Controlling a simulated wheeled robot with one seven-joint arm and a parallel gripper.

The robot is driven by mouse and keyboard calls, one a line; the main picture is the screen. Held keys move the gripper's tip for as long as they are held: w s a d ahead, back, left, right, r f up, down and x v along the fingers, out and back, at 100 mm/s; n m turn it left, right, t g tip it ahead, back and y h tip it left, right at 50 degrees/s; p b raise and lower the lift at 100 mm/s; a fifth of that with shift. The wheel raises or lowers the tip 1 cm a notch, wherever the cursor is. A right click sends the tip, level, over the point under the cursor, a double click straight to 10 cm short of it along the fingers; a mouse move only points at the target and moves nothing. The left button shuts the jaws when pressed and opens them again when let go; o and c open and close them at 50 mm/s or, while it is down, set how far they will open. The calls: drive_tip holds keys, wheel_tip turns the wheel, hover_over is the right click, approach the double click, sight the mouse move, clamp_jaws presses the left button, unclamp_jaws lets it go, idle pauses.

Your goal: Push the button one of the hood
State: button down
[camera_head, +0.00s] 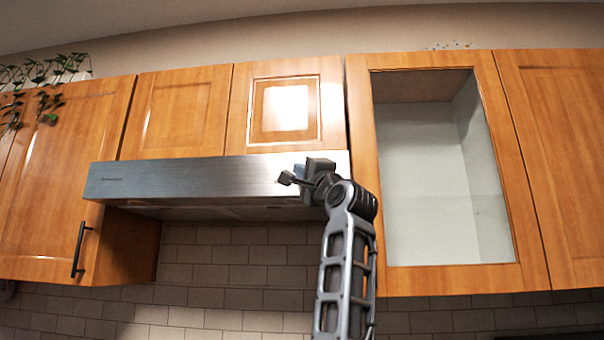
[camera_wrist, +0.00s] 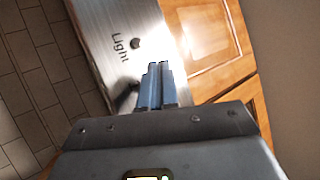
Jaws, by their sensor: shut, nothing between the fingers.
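The range hood (camera_head: 190,180) is a brushed steel box under the wooden cabinets. In the wrist view its front panel (camera_wrist: 108,32) shows the printed word "Light" beside a small dark round button (camera_wrist: 135,43). My gripper (camera_head: 288,178) is at the right part of the hood front in the head view. In the wrist view my gripper (camera_wrist: 154,66) is shut and empty, its fingertips just below and to the right of the button. I cannot tell whether they touch the panel. Any other buttons are hidden or out of view.
Wooden cabinets (camera_head: 178,110) run above and beside the hood. A cabinet with a glass or open front (camera_head: 440,170) is close to the right of my arm. A dark handle (camera_head: 80,250) sticks out at the left. Tiled wall (camera_head: 225,275) lies below the hood.

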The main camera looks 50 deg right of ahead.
drive_tip(key=shift+w+d, duration=0.1)
idle(0.4)
drive_tip(key=shift+w+d, duration=0.2)
drive_tip(key=shift+d, duration=0.05)
drive_tip(key=shift+w+d, duration=0.1)
drive_tip(key=shift+d, duration=0.05)
idle(0.5)
drive_tip(key=shift+s+a, duration=0.4)
drive_tip(key=shift+a, duration=0.1)
drive_tip(key=s+a, duration=0.3)
drive_tip(key=a, duration=0.1)
drive_tip(key=shift+s+a, duration=0.35)
drive_tip(key=shift+a, duration=0.05)
idle(0.4)
idle(1.4)
